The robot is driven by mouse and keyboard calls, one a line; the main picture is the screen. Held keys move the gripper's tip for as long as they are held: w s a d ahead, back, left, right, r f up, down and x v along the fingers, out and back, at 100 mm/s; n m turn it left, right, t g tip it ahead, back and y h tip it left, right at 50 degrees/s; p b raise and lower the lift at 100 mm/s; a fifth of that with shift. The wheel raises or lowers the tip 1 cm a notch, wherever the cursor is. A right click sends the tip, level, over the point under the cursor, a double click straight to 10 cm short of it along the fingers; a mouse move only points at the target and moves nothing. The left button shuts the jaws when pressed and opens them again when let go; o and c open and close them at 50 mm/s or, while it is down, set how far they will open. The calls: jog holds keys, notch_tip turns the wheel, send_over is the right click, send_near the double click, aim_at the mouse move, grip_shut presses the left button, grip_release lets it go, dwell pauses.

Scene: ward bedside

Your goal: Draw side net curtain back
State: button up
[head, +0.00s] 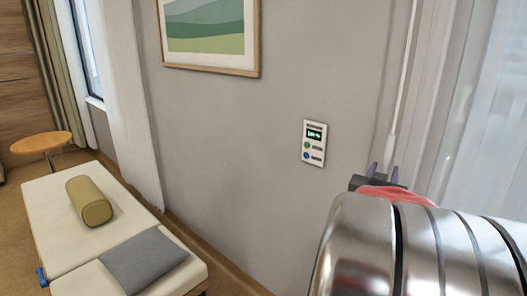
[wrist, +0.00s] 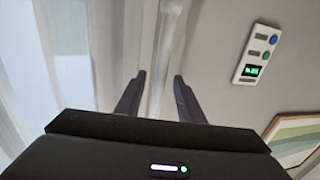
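A sheer white net curtain (head: 490,110) hangs at the right of the head view; it fills the left of the wrist view (wrist: 75,75). A slim pale rod (head: 405,75) hangs upright along its wall-side edge and also shows in the wrist view (wrist: 166,60). My gripper (head: 383,171) is at the rod's lower visible part. In the wrist view its two dark fingers (wrist: 157,82) are apart, with the rod lined up between them and no finger seen touching it. I cannot tell how deep the rod lies between them. My arm hides the curtain's lower part.
A wall panel (head: 314,143) with a green display and a framed picture (head: 211,35) are on the grey wall. A couch (head: 70,215) with a bolster (head: 89,201) and grey cushion (head: 143,262) stands left. Another white curtain (head: 122,90) hangs by the far window.

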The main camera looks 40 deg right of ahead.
jog(key=shift+x, duration=3.5)
jog(key=shift+c, duration=0.3)
grip_shut()
